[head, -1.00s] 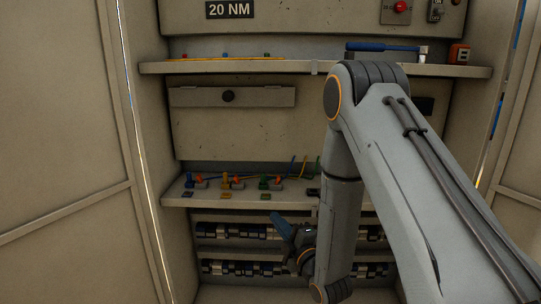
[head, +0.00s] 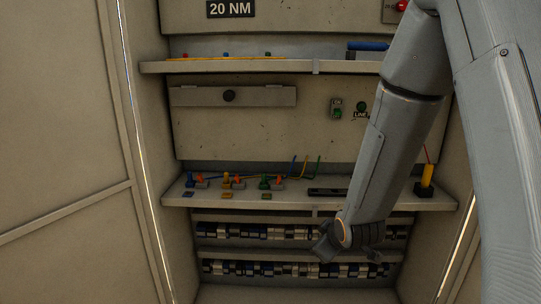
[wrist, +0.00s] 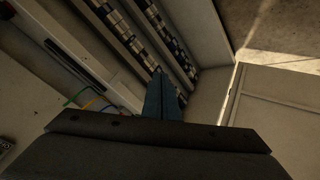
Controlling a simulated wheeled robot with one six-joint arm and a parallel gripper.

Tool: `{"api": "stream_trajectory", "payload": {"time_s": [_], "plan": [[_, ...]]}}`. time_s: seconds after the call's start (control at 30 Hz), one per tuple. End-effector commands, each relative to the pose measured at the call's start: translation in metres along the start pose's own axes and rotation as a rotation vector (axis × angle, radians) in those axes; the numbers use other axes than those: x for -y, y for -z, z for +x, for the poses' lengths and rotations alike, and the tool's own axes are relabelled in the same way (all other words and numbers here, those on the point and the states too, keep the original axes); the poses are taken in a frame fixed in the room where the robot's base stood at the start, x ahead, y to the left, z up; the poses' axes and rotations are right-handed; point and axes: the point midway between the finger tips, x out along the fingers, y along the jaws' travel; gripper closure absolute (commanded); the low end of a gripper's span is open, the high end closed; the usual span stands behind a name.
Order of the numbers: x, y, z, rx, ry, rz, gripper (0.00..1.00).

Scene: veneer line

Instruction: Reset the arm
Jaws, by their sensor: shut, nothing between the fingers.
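My arm reaches down from the upper right of the head view, in front of an open cabinet. My gripper (wrist: 159,74) shows in the wrist view as two blue fingers lying together, with nothing between them. In the head view only dark parts of the gripper's end show near the lower rows of terminal blocks, and the fingertips are hard to make out there. The arm covers the right part of the cabinet's shelves.
The upper shelf (head: 225,67) and lower shelf (head: 290,202) jut out. The lower one carries coloured connectors (head: 228,180), loose wires (head: 305,166) and a yellow tool (head: 427,175). Terminal rows (head: 255,231) lie below. A cabinet door (head: 60,130) stands at left.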

Motion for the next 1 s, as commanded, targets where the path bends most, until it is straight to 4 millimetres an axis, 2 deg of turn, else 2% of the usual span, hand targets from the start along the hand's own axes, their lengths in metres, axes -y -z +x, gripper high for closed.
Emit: {"api": "stream_trajectory", "payload": {"time_s": [0.07, 0.3, 0.4, 0.5, 0.63, 1.0], "plan": [[0.003, -0.022, -0.025, 0.108, 0.037, 0.129, 1.00], [0.035, -0.085, -0.108, 0.446, 0.126, 0.516, 1.00], [0.050, -0.102, -0.138, 0.555, 0.145, 0.634, 1.00], [0.060, -0.112, -0.158, 0.628, 0.155, 0.712, 1.00], [0.066, -0.118, -0.170, 0.673, 0.160, 0.755, 1.00], [0.067, -0.118, -0.171, 0.677, 0.162, 0.758, 1.00]]}}
